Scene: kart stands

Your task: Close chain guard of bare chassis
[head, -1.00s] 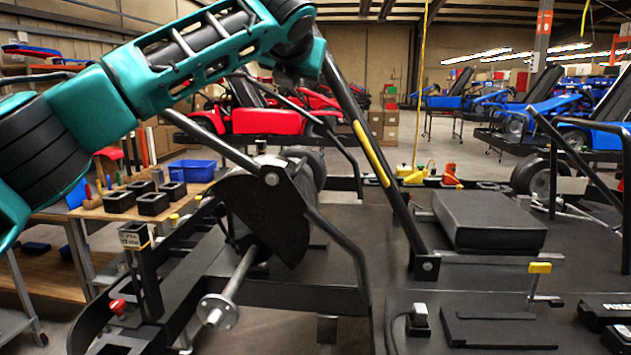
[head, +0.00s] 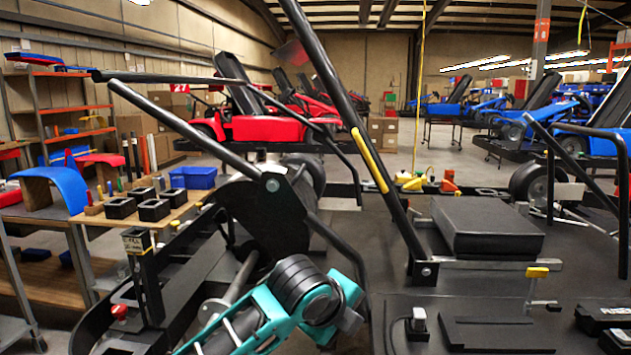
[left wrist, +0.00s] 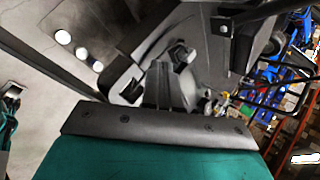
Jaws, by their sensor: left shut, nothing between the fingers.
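The bare chassis (head: 390,285) is a black frame with a flat deck, filling the lower right of the head view. A dark, tilted plate that looks like its chain guard (head: 262,212) sits by the axle at a bolt, with a long black bar running up and left. I cannot tell how far open it is. My teal left arm reaches in low, in front of the axle and below the plate; its fingers do not show clearly there. In the left wrist view my left gripper (left wrist: 163,85) is shut and empty, close to dark chassis parts. My right gripper is out of view.
A slanted black tube (head: 350,130) with a yellow strip rises over the deck. A black box (head: 487,225) lies on the deck. At the left, a wooden bench (head: 125,218) holds black square blocks and a blue bin (head: 193,177). A red kart (head: 260,128) stands behind.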

